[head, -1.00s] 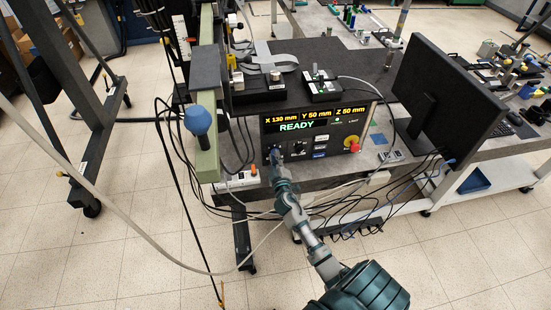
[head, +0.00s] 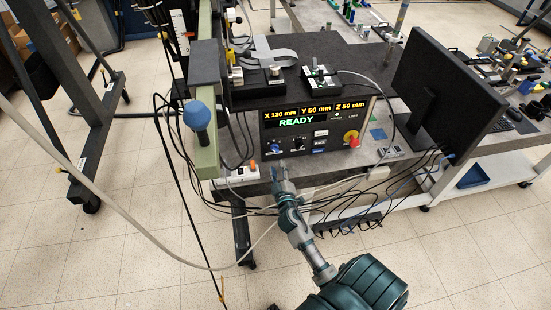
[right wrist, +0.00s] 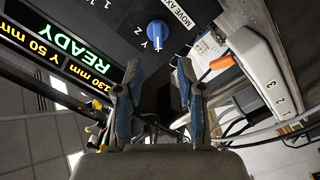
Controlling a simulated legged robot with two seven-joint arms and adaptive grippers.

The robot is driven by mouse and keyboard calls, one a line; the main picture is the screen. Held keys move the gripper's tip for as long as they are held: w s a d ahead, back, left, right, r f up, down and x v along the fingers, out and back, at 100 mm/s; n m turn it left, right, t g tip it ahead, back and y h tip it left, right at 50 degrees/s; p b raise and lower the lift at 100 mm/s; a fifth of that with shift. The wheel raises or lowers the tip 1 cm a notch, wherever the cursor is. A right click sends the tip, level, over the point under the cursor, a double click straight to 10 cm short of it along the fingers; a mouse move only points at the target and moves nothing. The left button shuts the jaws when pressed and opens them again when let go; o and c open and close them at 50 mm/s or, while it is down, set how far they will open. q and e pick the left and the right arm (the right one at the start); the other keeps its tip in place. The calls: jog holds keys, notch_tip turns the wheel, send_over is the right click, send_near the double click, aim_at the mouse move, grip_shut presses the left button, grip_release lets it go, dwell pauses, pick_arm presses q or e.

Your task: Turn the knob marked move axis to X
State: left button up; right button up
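The blue knob (head: 275,148) is on the lower left of the control box's front panel. In the right wrist view the knob (right wrist: 158,31) sits beside the MOVE AXIS label (right wrist: 179,16), with the letters Y and Z near it; its pointer setting is too small to tell surely. My right gripper (head: 280,170) is below the panel, apart from the knob. In the right wrist view its fingers (right wrist: 158,75) are spread with nothing between them, and the knob is beyond the tips. My left gripper is not in view.
The control box display (head: 297,115) reads X 130 mm, Y 50 mm, Z 50 mm and READY. A red button (head: 351,138) is at the panel's right. A power strip (head: 238,173) and loose cables lie close left and below. A monitor (head: 446,95) stands to the right.

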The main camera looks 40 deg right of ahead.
jog(key=v, duration=0.4)
jog(key=shift+w, duration=0.1)
dwell(0.3)
jog(key=s+a+f+g+y, duration=0.2)
jog(key=s+a+f, duration=0.1)
jog(key=f, duration=0.8)
jog(key=s+a+f+g+y, duration=0.2)
jog(key=a+f, duration=0.1)
jog(key=f, duration=0.7)
jog(key=s+a+f+g+y, duration=0.2)
jog(key=s+a+f+g, duration=0.15)
jog(key=f, duration=0.75)
jog(key=s+a+f+g+y, duration=0.1)
jog(key=s+a+f+g, duration=0.1)
jog(key=s+f, duration=0.4)
jog(key=s+a+f+g+y, duration=0.1)
jog(key=s+a+f+g, duration=0.1)
jog(key=s+f, duration=0.5)
jog(key=s+a+f+m+g+y, duration=0.1)
jog(key=s+a+f+g, duration=0.2)
jog(key=s+f, duration=0.4)
jog(key=s+a, duration=0.1)
jog(key=s, duration=0.7)
jog(key=shift+s+a, duration=0.25)
jog(key=shift+s, duration=0.05)
